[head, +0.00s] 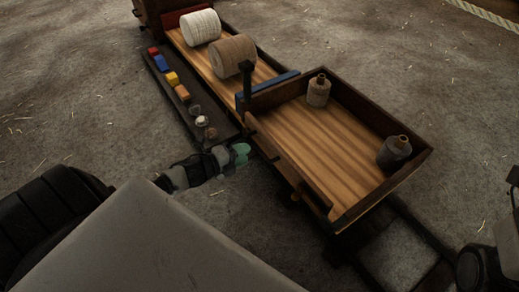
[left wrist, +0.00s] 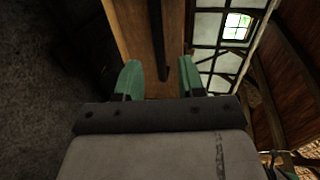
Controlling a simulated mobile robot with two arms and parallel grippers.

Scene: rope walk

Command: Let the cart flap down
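The cart (head: 325,150) has a plank bed with dark side boards and stands right of centre in the head view. A long dark board (head: 290,168) runs along its near side; I take it for the flap, and its exact tilt is hard to tell. My left gripper (head: 240,154) has green fingertips and is at this near side, close to the board's far end. In the left wrist view the fingers (left wrist: 161,82) are apart, with a dark bar (left wrist: 158,38) and brown wood beyond the gap. Contact cannot be told. My right gripper is not clearly in view.
Two bottle-like containers, one beige (head: 318,91) and one dark grey (head: 394,152), stand in the cart. Behind it, a white spool (head: 200,28) and a brown spool (head: 232,55) lie on planks. A dark ledge (head: 186,95) holds small coloured blocks. The floor at left is clear.

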